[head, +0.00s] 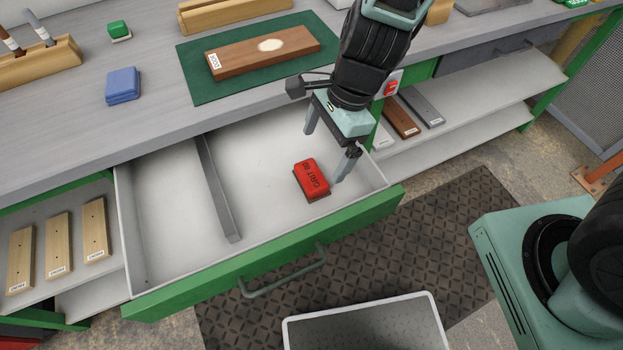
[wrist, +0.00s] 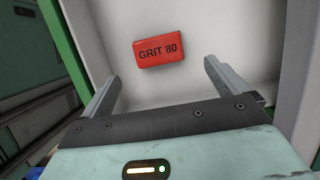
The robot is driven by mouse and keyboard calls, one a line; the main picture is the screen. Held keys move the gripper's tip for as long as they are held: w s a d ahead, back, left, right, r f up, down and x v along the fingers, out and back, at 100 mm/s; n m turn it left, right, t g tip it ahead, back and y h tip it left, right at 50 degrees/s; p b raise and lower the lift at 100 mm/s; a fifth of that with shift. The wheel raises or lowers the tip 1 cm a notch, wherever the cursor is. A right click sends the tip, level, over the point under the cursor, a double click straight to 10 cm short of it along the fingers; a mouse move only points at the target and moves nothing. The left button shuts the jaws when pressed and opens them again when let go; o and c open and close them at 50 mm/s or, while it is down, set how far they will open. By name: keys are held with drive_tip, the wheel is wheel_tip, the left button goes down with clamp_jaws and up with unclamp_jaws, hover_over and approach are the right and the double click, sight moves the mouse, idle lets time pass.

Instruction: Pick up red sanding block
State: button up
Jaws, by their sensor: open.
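The red sanding block (head: 311,179), marked "GRIT 80", lies flat in the right compartment of the open drawer (head: 150,240). It also shows in the wrist view (wrist: 160,50), ahead of the fingertips and between their lines, left of the middle of the gap. My gripper (head: 326,156) is open and empty, over the right compartment, with one finger on the block's far left side and the other to its right in the head view. The fingers look apart from the block in the wrist view (wrist: 160,75).
A thin divider (head: 217,188) splits the drawer, and its left compartment is empty. On the bench are a blue block (head: 123,86), a green block (head: 119,31) and a wooden board (head: 262,52) on a green mat (head: 200,84). A grey-rimmed bin (head: 365,303) stands below the drawer.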

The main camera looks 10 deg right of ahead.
sight(313, 174)
drive_tip(key=b+x, duration=0.1)
drive_tip(key=x, duration=0.6)
drive_tip(key=shift+s+a+f+b, duration=0.15)
drive_tip(key=shift+a+f+b, duration=0.1)
drive_tip(key=shift+b, duration=0.15)
drive_tip(key=c, duration=1)
